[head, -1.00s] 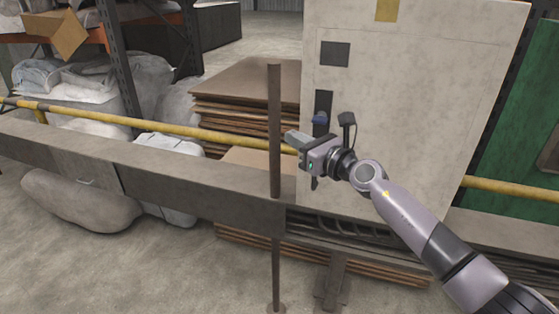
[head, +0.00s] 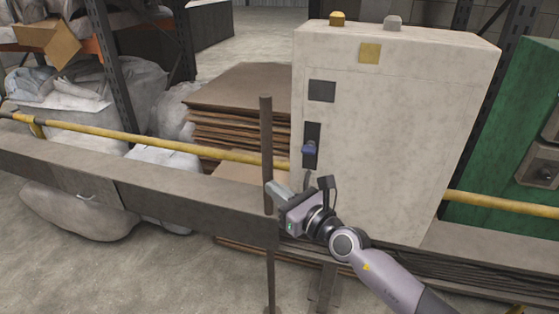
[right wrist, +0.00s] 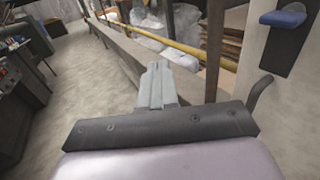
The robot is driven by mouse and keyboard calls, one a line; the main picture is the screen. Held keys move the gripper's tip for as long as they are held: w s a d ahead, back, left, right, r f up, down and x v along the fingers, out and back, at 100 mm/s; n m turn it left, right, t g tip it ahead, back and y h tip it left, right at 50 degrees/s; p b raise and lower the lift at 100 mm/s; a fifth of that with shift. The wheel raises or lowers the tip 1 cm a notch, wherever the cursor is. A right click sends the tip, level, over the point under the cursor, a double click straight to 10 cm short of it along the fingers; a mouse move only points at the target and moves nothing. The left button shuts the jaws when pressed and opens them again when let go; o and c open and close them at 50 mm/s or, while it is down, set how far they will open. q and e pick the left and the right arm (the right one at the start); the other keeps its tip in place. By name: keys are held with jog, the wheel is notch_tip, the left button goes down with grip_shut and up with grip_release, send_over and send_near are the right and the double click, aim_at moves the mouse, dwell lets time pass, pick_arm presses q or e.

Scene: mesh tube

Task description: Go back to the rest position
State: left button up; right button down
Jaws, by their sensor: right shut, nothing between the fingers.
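My right gripper (head: 276,190) is in front of the light grey cabinet, below and left of its blue handle. Its fingers point left, near the upright brown post (head: 266,150). In the right wrist view the two fingers (right wrist: 157,82) are together with nothing between them. The blue handle (head: 309,149) sits on a dark plate on the cabinet's front; in the right wrist view the handle (right wrist: 283,18) is at the upper right, apart from the fingers. My left gripper does not show.
Stacked brown boards (head: 240,105) and pale sacks (head: 85,210) lie to the left. A green machine (head: 515,160) is at the right. The floor at the lower left is clear.

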jog(key=s+d+f+n+g+h, duration=0.1)
jog(key=s+d+f+n+h, duration=0.4)
jog(key=s+d+f+n, duration=0.6)
jog(key=s+d+f+n+g+h, duration=0.1)
jog(key=s+d+f+n+h, duration=0.4)
jog(key=s+d+f+n, duration=0.6)
jog(key=s+f+n, duration=0.1)
jog(key=s+n, duration=0.6)
jog(key=shift+d+n+g, duration=0.3)
